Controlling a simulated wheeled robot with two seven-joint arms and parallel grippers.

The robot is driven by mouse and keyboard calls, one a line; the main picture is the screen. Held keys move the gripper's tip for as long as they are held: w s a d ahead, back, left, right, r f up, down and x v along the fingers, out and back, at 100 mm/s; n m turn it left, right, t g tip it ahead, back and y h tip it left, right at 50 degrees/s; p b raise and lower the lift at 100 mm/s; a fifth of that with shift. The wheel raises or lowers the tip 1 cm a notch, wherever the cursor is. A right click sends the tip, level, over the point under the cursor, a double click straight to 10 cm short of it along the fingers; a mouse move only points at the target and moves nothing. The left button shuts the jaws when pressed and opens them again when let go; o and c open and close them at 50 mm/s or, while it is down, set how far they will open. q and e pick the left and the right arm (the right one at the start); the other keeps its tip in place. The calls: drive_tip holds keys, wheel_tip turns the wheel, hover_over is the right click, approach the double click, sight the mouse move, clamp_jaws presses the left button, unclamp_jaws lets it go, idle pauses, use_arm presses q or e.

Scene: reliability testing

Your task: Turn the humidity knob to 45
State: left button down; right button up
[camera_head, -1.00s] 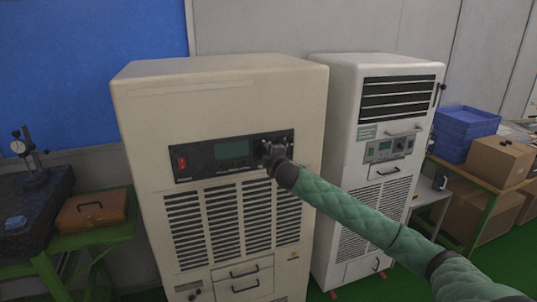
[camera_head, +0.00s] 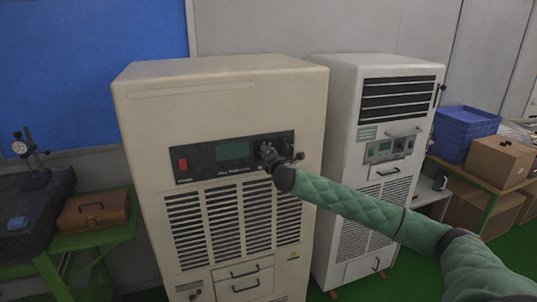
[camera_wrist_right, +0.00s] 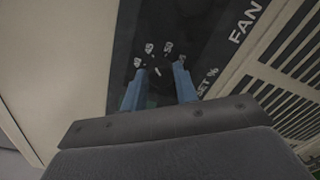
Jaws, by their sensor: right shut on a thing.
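The humidity knob (camera_wrist_right: 157,72) is a small dark knob on the black control panel (camera_head: 205,170) of the cream cabinet. White markings ring it in the right wrist view, with "SET %" printed beside it. My right gripper (camera_wrist_right: 158,78) is shut on the knob, with one blue finger on each side. In the head view my right gripper (camera_head: 268,152) is at the panel's right end and hides the knob. The setting that the knob points to cannot be read. My left gripper is not in view.
The panel also carries a green display (camera_head: 232,150) and a red switch (camera_head: 182,163). A white cabinet (camera_head: 340,115) stands close on the right. A green bench with a brown case (camera_head: 93,210) is at left; blue crates (camera_head: 465,130) and cardboard boxes (camera_head: 497,160) are at right.

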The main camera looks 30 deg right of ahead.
drive_tip(key=shift+a+f, duration=0.15)
drive_tip(key=shift+f, duration=0.1)
drive_tip(key=o, duration=0.8)
drive_tip(key=shift+o, duration=0.8)
drive_tip(key=shift+r, duration=0.1)
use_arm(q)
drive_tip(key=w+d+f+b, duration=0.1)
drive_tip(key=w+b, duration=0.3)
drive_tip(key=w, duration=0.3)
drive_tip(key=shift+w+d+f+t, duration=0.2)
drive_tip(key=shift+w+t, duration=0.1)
use_arm(e)
drive_tip(key=v, duration=0.8)
drive_tip(key=shift+w, duration=0.1)
